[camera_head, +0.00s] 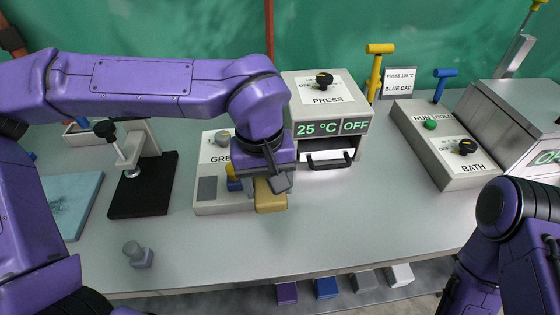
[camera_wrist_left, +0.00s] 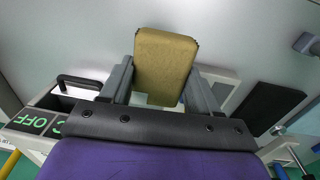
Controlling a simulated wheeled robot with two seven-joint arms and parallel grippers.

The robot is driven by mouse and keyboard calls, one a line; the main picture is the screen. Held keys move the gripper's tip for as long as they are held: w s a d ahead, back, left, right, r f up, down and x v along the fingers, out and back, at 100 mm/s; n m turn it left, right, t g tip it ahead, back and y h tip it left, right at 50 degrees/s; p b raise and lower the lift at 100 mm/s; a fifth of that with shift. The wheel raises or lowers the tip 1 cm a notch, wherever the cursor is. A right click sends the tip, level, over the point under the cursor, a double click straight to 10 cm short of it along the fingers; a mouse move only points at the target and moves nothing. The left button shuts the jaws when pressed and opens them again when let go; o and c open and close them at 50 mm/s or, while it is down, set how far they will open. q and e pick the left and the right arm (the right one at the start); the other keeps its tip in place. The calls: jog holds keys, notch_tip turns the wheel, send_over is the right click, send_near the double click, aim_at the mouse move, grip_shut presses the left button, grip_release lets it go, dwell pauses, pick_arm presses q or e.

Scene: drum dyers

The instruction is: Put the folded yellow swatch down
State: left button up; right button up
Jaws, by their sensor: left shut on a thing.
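The folded yellow swatch (camera_head: 271,197) is a thick mustard-coloured block in my left gripper (camera_head: 268,182). It also shows in the left wrist view (camera_wrist_left: 166,58), with a gripper finger on each side of it and its far end sticking out past them. My left gripper is shut on the swatch, in front of the grey control box marked GRE (camera_head: 205,200) and hiding part of it. I cannot tell whether the swatch touches the table (camera_head: 330,225). My right arm is at the right edge of the head view; its gripper is out of view.
The press (camera_head: 325,95) reads 25 °C and OFF, with a black front handle (camera_head: 330,161). A black-based clamp stand (camera_head: 142,190), a blue-grey pad (camera_head: 75,195) and a small grey stamp-like piece (camera_head: 138,255) stand left. The bath controls (camera_head: 440,145) are right. The front middle table is clear.

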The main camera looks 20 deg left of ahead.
pick_arm(q)
jog(key=w+f, duration=0.2)
jog(key=w, duration=0.1)
jog(key=w+f+p, duration=0.1)
jog(key=w+f, duration=0.1)
jog(key=w, duration=0.1)
jog(key=w+f, duration=0.3)
jog(key=shift+w+d+p, duration=0.2)
jog(key=shift+w+p, duration=0.1)
jog(key=shift+w, duration=0.1)
jog(key=shift+w+f, duration=0.4)
jog(key=shift+f, duration=0.2)
jog(key=f, duration=0.3)
jog(key=shift+w+f, duration=0.25)
jog(key=shift+f, duration=0.05)
jog(key=shift+s, duration=0.1)
jog(key=o, duration=1.1)
jog(key=shift+o, duration=0.2)
